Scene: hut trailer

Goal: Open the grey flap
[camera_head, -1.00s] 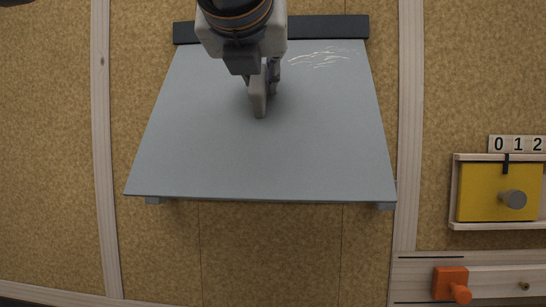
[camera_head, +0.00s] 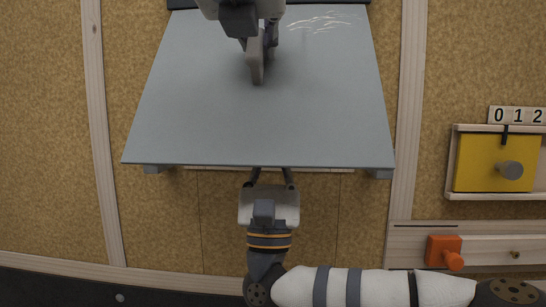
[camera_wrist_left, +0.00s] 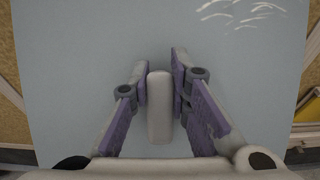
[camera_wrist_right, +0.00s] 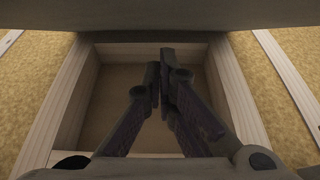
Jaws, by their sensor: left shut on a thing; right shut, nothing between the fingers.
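The grey flap (camera_head: 255,125) is a wide plate hanging from a dark bar at its top; its lower edge stands out from the wall. Its pale handle (camera_wrist_left: 160,112) is between my left fingers in the left wrist view. My left gripper (camera_head: 263,60) is shut on this handle. My right gripper (camera_head: 271,177) comes up from below at the flap's lower edge, its fingertips hidden behind the flap. In the right wrist view, my right gripper (camera_wrist_right: 165,70) is shut and empty, in front of a wood-framed opening (camera_wrist_right: 225,90) under the flap.
A yellow panel with a grey knob (camera_head: 510,170) is on the wall at the right, below number tiles (camera_head: 518,114). An orange knob (camera_head: 444,251) sits on a wooden rail below. Vertical wooden strips (camera_head: 408,110) flank the flap. The cork wall at the left is clear.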

